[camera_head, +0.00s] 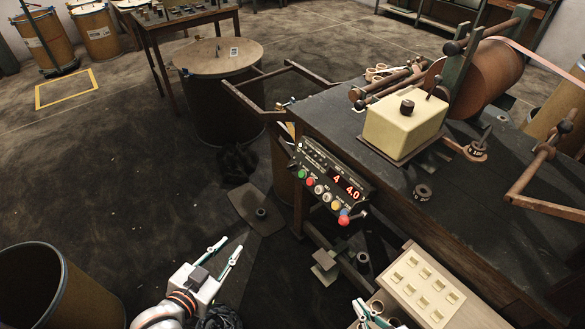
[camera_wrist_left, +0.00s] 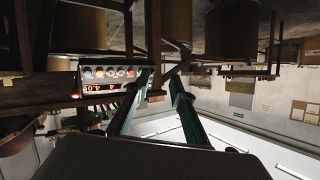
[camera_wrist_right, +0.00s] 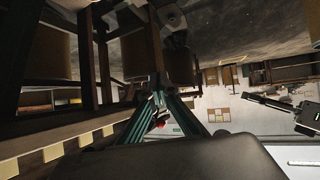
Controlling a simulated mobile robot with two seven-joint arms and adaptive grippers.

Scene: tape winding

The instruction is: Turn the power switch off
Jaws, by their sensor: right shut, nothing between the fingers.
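The control panel (camera_head: 332,172) hangs on the near left side of the bench, with a lit red display, several coloured round buttons and a red-and-blue knob (camera_head: 344,217) at its lower right end. I cannot tell which control is the power switch. The panel also shows upside down in the left wrist view (camera_wrist_left: 108,87). My left gripper (camera_head: 230,247) is open and empty, below and left of the panel, apart from it. My right gripper (camera_head: 363,307) is at the bottom edge, below the panel; its fingers are shut and empty in the right wrist view (camera_wrist_right: 158,97).
The dark bench (camera_head: 320,110) carries a cream box (camera_head: 405,122) with a black knob and a large brown roll (camera_head: 483,75). A pale slotted tray (camera_head: 425,283) lies beside my right gripper. An open drum (camera_head: 35,290) stands at lower left. The floor between is mostly clear.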

